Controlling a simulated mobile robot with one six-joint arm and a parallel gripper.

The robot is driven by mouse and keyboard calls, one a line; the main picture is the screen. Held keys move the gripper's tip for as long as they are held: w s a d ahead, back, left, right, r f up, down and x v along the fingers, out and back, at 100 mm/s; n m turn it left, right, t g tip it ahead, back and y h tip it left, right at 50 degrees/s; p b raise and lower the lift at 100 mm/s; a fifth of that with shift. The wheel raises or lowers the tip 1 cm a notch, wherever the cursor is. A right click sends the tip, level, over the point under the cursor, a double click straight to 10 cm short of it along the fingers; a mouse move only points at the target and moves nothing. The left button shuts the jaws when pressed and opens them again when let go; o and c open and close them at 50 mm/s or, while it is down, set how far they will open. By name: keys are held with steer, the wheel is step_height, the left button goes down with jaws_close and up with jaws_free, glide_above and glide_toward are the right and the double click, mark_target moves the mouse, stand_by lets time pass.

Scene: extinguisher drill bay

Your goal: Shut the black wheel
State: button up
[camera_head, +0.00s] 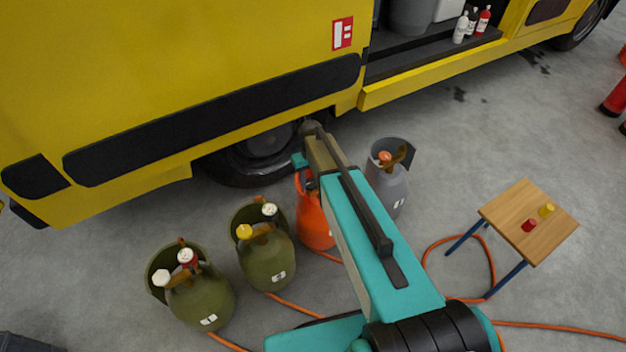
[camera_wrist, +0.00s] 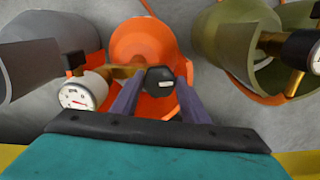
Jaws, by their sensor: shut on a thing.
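The black wheel (camera_wrist: 160,78) sits on the brass valve of an orange cylinder (camera_wrist: 143,45), which stands upright inside an open collar. The wheel has a small white mark on it. My gripper (camera_wrist: 158,92) is shut on the wheel, one finger on either side. A white-faced gauge (camera_wrist: 84,92) is on the left of the same valve in the wrist view. In the head view the orange cylinder (camera_head: 316,228) is partly behind my arm, and the wheel and fingertips are hidden.
A grey cylinder (camera_head: 388,190) stands close on the right, and olive cylinders (camera_head: 266,262) (camera_head: 202,302) stand on the left. A yellow truck (camera_head: 200,70) is behind. A small wooden table (camera_head: 515,215) is at the right. An orange hose (camera_head: 560,329) crosses the floor.

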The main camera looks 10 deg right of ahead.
steer(key=m, duration=0.4)
steer(key=shift+w+r, duration=0.1)
steer(key=shift+w, duration=0.15)
steer(key=m, duration=0.5)
steer(key=shift+a, duration=0.1)
steer(key=m, duration=0.5)
steer(key=shift+w+m, duration=0.15)
steer(key=shift+m, duration=0.15)
steer(key=shift+w+m, duration=0.1)
steer(key=shift+m, duration=2.2)
steer(key=o, duration=1.1)
steer(key=shift+c, duration=0.2)
steer(key=shift+a, duration=0.1)
steer(key=shift+s, duration=0.2)
